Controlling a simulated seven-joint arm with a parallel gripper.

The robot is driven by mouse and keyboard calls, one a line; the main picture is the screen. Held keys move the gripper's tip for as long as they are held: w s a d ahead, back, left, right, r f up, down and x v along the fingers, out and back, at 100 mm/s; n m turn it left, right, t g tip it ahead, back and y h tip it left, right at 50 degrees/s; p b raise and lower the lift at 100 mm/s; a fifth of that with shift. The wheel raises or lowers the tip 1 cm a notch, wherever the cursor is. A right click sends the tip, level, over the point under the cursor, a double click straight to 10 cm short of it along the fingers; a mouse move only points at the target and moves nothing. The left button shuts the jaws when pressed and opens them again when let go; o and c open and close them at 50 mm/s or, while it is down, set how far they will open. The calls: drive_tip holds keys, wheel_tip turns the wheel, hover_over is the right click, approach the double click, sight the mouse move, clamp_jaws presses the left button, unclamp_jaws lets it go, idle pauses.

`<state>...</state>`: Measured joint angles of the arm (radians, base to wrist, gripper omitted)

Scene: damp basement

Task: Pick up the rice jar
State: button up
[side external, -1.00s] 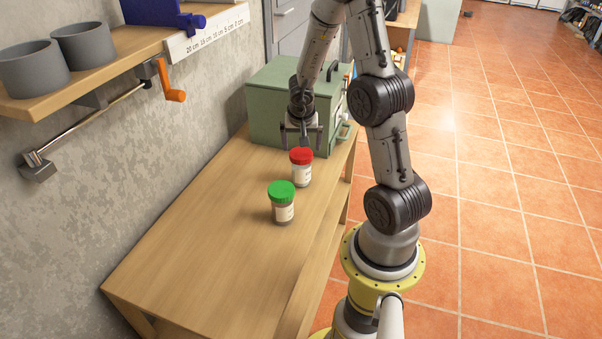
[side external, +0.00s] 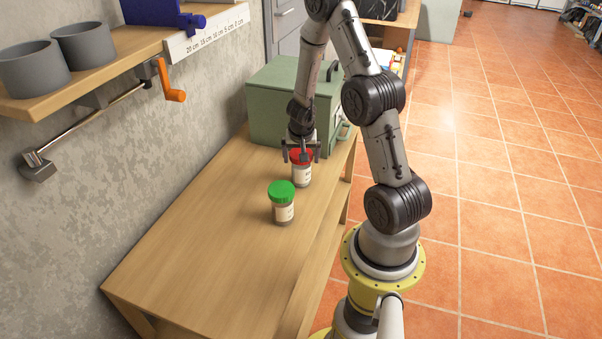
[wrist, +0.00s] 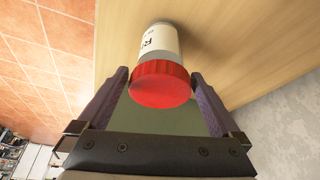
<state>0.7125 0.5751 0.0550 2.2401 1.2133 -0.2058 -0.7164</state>
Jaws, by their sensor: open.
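The rice jar (side external: 302,177) has a red lid and a white label, and stands upright on the wooden bench. In the wrist view the jar (wrist: 160,84) shows its red lid and part of a label with letters that look like "RI". My gripper (side external: 301,157) is open and points down at the jar's top. In the wrist view, one finger of my gripper (wrist: 160,74) lies on each side of the red lid, with a visible gap. A second jar (side external: 283,207) with a green lid stands upright on the bench, nearer the camera.
A green metal box (side external: 275,100) stands on the bench just behind the rice jar. The bench top (side external: 200,250) is clear at the front left. A wall shelf (side external: 110,60) holds grey cups (side external: 84,45), with an orange hook (side external: 172,85) below.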

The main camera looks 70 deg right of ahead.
drive_tip(key=shift+x, duration=2.75)
drive_tip(key=shift+a, duration=0.1)
drive_tip(key=shift+r, duration=0.1)
drive_tip(key=c, duration=1.5)
drive_tip(key=shift+c, duration=0.2)
drive_tip(key=shift+r, duration=0.1)
drive_tip(key=shift+r, duration=0.85)
drive_tip(key=s+a+r, duration=0.9)
drive_tip(key=a+r, duration=0.1)
drive_tip(key=r, duration=0.1)
drive_tip(key=shift+a, duration=0.2)
